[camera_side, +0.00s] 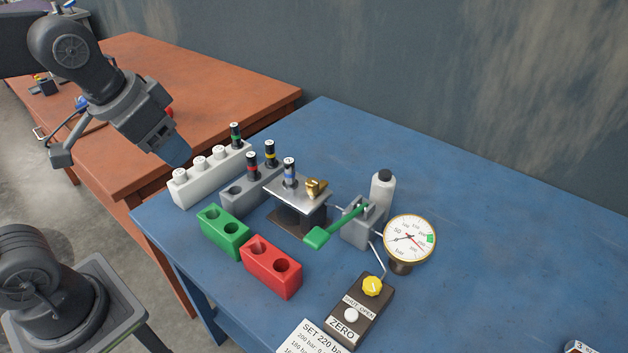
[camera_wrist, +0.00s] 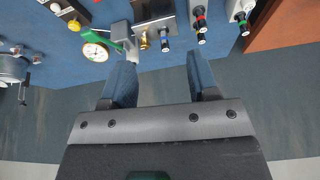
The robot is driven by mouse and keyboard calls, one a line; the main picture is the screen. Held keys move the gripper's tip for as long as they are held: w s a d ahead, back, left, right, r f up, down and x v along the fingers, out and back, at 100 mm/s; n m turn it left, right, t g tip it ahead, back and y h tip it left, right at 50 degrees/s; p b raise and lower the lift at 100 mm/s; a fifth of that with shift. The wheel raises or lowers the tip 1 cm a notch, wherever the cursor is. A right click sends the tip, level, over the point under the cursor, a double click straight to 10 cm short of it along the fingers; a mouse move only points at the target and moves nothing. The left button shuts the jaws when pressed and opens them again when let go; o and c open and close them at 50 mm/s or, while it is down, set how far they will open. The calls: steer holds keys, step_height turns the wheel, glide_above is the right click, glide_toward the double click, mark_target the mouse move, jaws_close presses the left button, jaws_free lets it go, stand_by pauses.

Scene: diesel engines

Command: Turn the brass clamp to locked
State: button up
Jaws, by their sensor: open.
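The small brass clamp (camera_side: 315,188) sits on the grey metal plate (camera_side: 313,200) of a stand on the blue table. It is beside an upright injector with a blue band (camera_side: 289,172). In the wrist view the brass clamp (camera_wrist: 144,41) shows small, beyond my fingertips. Whether it is locked is too small to tell. My gripper (camera_side: 174,152) is up and to the left of the clamp, apart from it, above the gap near the orange bench. In the wrist view my gripper (camera_wrist: 160,66) has its two blue fingers spread wide with nothing between them.
A white rack (camera_side: 208,176), a grey rack (camera_side: 250,188), a green block (camera_side: 224,233) and a red block (camera_side: 271,268) surround the stand's left and front. A green lever (camera_side: 335,228), bottle (camera_side: 382,190) and gauge (camera_side: 410,238) stand right. The table's far right is mostly clear.

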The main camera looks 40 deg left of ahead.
steer(key=w+d+r+m+g, duration=0.1)
steer(key=w+d+m+g, duration=0.2)
steer(key=w, duration=0.9)
steer(key=m+g, duration=0.2)
steer(key=m, duration=0.1)
glide_toward(312, 181)
step_height(312, 181, down, 10)
steer(key=shift+s+d+f, duration=0.1)
steer(key=shift+d, duration=0.05)
steer(key=shift+c, duration=0.4)
steer(key=c, duration=0.8)
steer(key=shift+c, duration=0.2)
